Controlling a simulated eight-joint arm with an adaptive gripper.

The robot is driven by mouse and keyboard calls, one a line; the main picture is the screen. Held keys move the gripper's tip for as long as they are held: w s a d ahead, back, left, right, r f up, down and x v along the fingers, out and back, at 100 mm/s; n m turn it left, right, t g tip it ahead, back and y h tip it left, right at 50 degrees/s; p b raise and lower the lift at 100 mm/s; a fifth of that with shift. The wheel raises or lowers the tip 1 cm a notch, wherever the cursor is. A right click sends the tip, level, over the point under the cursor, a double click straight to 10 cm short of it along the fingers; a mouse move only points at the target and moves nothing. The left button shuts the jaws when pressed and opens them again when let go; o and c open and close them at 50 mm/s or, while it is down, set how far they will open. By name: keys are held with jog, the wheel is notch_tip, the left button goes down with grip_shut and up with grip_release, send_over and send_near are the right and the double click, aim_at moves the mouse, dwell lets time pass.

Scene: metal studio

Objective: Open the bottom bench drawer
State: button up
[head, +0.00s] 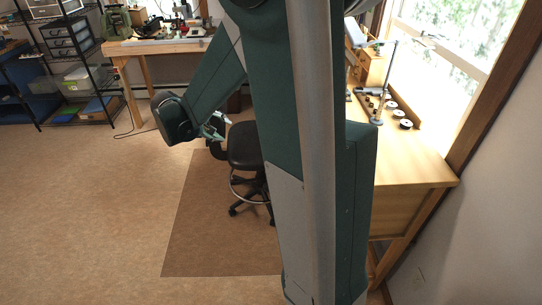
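A wooden bench (412,165) stands at the right under the window. Its drawer fronts are not visible, and my own arm hides much of its near left side. I cannot make out the bottom drawer or tell whether it is open or shut. My gripper (216,126) hangs at the end of my arm, left of the bench and just above and left of the black chair. It looks small and far off, and the gap between its fingers is unclear. No object shows in it.
A black wheeled chair (244,148) stands on a brown mat (205,235), between my gripper and the right bench. Another wooden workbench (150,48) is at the back. A metal shelf with bins (70,40) is at the back left. The floor at left is clear.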

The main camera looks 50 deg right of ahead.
jog(key=w+d+f+m+g+h, duration=0.1)
jog(key=w+d+f+g+h, duration=0.15)
jog(key=d+f, duration=0.55)
jog(key=w+d+f+m+g+h, duration=0.15)
jog(key=w+d+f, duration=0.25)
jog(key=d+f, duration=0.45)
jog(key=s+d+f+m+g+h, duration=0.1)
jog(key=s+d+f+g+h, duration=0.1)
jog(key=f, duration=0.7)
jog(key=s+d+f+g+h, duration=0.1)
jog(key=s+d+f+g, duration=0.2)
jog(key=f, duration=0.5)
jog(key=shift+s+d+f+m+h+b, duration=0.4)
jog(key=shift+s+d, duration=0.3)
jog(key=shift+d, duration=0.4)
jog(key=shift+d, duration=0.15)
jog(key=b+x, duration=0.1)
jog(key=x, duration=0.6)
jog(key=shift+s+d+b, duration=0.15)
jog(key=shift+d+b, duration=0.05)
jog(key=shift+b, duration=0.2)
jog(key=shift+r, duration=0.15)
grip_shut()
